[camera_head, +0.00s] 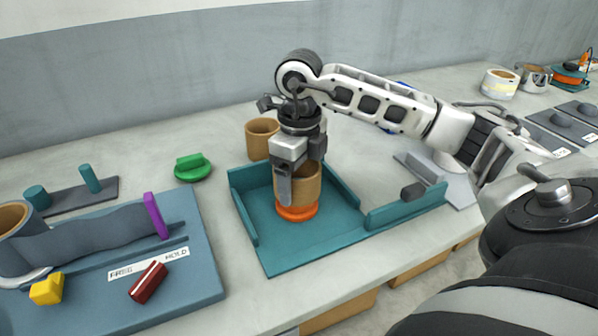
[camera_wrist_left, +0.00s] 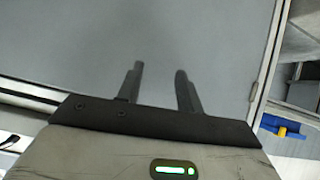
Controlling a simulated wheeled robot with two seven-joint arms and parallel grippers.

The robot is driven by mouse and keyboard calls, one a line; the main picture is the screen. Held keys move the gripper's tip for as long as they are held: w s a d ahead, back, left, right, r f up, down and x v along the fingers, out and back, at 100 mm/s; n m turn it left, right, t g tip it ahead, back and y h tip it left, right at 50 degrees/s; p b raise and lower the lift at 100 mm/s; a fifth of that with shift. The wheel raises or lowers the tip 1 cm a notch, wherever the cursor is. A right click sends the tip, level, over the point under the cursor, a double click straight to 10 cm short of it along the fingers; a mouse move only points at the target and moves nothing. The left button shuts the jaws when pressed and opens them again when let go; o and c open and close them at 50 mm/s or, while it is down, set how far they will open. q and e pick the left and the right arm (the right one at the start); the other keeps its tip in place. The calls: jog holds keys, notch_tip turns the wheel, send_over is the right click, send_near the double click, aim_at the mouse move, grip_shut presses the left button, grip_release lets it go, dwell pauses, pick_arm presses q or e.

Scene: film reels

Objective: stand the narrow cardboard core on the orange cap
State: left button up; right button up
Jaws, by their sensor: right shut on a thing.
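A tan cardboard core (camera_head: 309,186) is upright inside the teal tray, directly above the orange cap (camera_head: 297,214). Its lower edge appears to meet the cap; I cannot tell whether its weight rests there. My right gripper (camera_head: 296,185) points down and is shut on this core, with one finger in front of its near left side. The gripper hides part of the core's rim. Another tan core (camera_head: 259,147) stands upright on the bench behind the tray. My left gripper shows only in the left wrist view (camera_wrist_left: 159,88), its two fingers apart with nothing between them.
The teal tray (camera_head: 330,246) has low walls and bare floor around the cap. A green object (camera_head: 191,168) lies left of it. A blue board (camera_head: 205,262) with a purple bar (camera_head: 156,216) fills the front left. Tins stand at the far right.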

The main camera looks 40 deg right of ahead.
pick_arm(q)
jog(key=shift+w+d+b, duration=0.25)
jog(key=shift+b, duration=0.25)
pick_arm(e)
jog(key=shift+f, duration=1.05)
pick_arm(q)
jog(key=shift+a+f, duration=0.1)
jog(key=shift+f+b, duration=0.5)
pick_arm(e)
jog(key=shift+f, duration=0.55)
jog(key=o, duration=0.7)
pick_arm(q)
jog(key=shift+r, duration=0.1)
